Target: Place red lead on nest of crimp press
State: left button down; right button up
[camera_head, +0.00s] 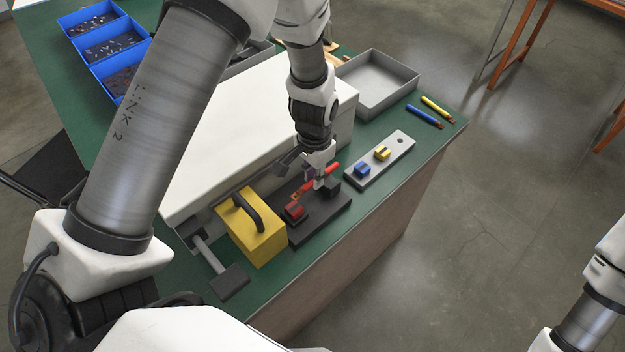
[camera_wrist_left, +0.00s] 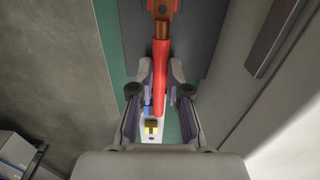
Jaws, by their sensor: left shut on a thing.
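The red lead (camera_head: 333,167) has a red sleeve and a copper end. My left gripper (camera_head: 319,172) is shut on its sleeve, above the dark base of the press. The lead also runs between the fingers in the left wrist view (camera_wrist_left: 160,75). Its copper end points to the red nest (camera_head: 293,210), which sits on the dark base (camera_head: 318,219) beside the yellow block (camera_head: 254,228) with a black handle. The copper end overlaps the red part at the top of the wrist view; I cannot tell whether it rests in it. My right gripper is out of view.
A grey plate (camera_head: 400,144) with a blue holder (camera_head: 362,170) and a yellow holder (camera_head: 382,152) lies to the right. A blue lead (camera_head: 424,116) and a yellow lead (camera_head: 437,109) lie beyond. A grey tray (camera_head: 384,110) and blue bins (camera_head: 120,45) stand farther back. A large white housing (camera_head: 235,125) stands close behind.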

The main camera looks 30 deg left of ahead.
pick_arm(q)
jog(key=f, duration=0.1)
jog(key=f+p, duration=0.1)
jog(key=f, duration=0.1)
jog(key=shift+s+a+f, duration=0.1)
jog(key=shift+s+a, duration=0.05)
jog(key=shift+s, duration=0.2)
jog(key=shift+w+f, duration=0.25)
jog(key=shift+f, duration=0.05)
jog(key=shift+s+f, duration=0.1)
jog(key=shift+s, duration=0.1)
jog(key=c, duration=1.2)
grip_release()
jog(key=shift+o, duration=0.3)
jog(key=shift+w, duration=0.1)
notch_tip(320, 180, up, 12)
jog(key=shift+f+b, duration=0.15)
jog(key=shift+b, duration=0.9)
jog(key=shift+r, duration=0.35)
